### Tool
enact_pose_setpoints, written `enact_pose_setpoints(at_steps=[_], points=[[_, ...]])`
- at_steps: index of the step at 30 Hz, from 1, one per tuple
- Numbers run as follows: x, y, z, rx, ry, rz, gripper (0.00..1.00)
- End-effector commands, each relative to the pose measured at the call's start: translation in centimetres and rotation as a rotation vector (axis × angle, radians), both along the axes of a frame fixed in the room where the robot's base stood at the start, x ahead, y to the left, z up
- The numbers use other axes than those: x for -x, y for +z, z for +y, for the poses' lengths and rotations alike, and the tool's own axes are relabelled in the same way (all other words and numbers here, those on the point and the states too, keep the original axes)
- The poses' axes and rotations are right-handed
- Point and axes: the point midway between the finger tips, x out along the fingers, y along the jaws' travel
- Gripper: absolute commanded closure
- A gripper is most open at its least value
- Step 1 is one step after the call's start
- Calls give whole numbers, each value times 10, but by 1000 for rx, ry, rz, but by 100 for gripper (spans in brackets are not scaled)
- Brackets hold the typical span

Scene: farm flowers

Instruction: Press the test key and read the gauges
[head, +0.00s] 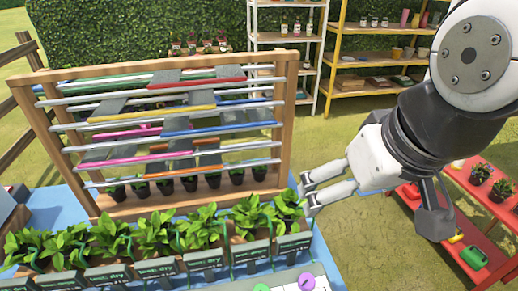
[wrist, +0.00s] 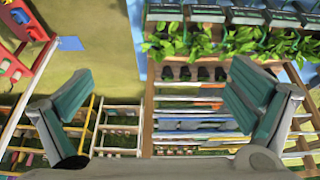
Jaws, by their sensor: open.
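My gripper (head: 308,194) is open and empty, held in the air to the right of the wooden rack and the plant row. In the wrist view its two fingers stand wide apart (wrist: 160,100) with nothing between them. A pale panel (head: 322,270) is cut off by the bottom edge of the head view. It bears a purple round piece (head: 306,281) and a green round piece (head: 262,288); I cannot tell whether either is the test key. Dark label plates (head: 203,259) line the front of the leafy plants (head: 155,232).
A wooden rack (head: 285,120) with coloured slats stands behind the plants on a blue table (head: 330,270). Small dark pots (head: 190,183) stand beneath it. A red bench (head: 490,205) is at right. White shelves (head: 254,40) and yellow shelves (head: 335,60) stand behind. Grass lies between.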

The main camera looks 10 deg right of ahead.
Motion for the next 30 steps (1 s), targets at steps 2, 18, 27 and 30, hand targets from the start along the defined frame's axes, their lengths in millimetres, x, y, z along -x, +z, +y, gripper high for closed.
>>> enact_pose_setpoints(at_steps=[2, 18, 27, 30], points=[[0, 0, 0, 0, 0, 0, 0], [0, 0, 0, 0, 0, 0, 100], [0, 0, 0, 0, 0, 0, 100], [0, 0, 0, 0, 0, 0, 100]])
